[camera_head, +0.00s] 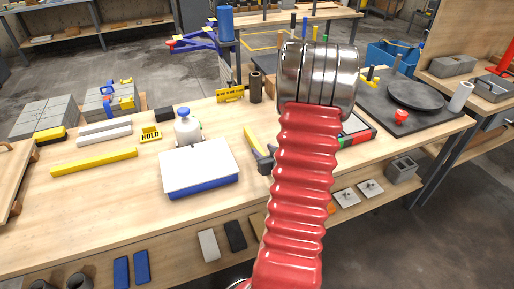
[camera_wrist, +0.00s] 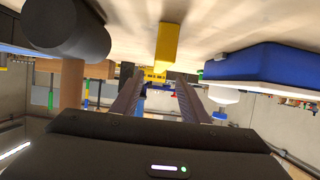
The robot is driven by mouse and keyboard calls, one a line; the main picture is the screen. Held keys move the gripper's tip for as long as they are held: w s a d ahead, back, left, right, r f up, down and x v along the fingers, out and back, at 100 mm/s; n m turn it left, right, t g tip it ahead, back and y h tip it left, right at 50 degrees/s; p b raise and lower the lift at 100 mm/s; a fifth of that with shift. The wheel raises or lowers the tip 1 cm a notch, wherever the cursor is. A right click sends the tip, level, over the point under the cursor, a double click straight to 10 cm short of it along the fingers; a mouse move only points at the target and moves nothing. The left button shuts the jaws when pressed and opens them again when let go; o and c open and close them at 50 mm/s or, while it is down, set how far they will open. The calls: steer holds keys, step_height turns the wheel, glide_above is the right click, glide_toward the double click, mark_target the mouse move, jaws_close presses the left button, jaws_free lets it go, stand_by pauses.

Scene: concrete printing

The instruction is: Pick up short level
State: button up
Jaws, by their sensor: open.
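A short yellow bar, which I take to be the short level (camera_head: 251,139), lies on the workbench just right of the white and blue box. In the wrist view the yellow bar (camera_wrist: 168,42) shows ahead, roughly in line with the gap between the fingers. My gripper (camera_head: 266,161) is dark and partly hidden behind my red arm, close to the near end of the bar. In the wrist view my gripper (camera_wrist: 160,98) has its two fingers apart with nothing held between them. Contact with the bar cannot be told.
The white and blue box (camera_head: 199,168) stands close on the left. A white bottle (camera_head: 187,127), a HOLD sign (camera_head: 150,134) and a long yellow bar (camera_head: 95,162) lie further left. A dark cylinder (camera_wrist: 68,28) is near in the wrist view. The bench front is clear.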

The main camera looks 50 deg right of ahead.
mark_target(259, 147)
steer(key=shift+x, duration=1.65)
steer(key=shift+f+x, duration=0.1)
steer(key=shift+x, duration=1.2)
steer(key=shift+f+x, duration=0.15)
steer(key=shift+x, duration=1.15)
steer(key=shift+s, duration=0.1)
steer(key=shift+c, duration=0.6)
jaws_close()
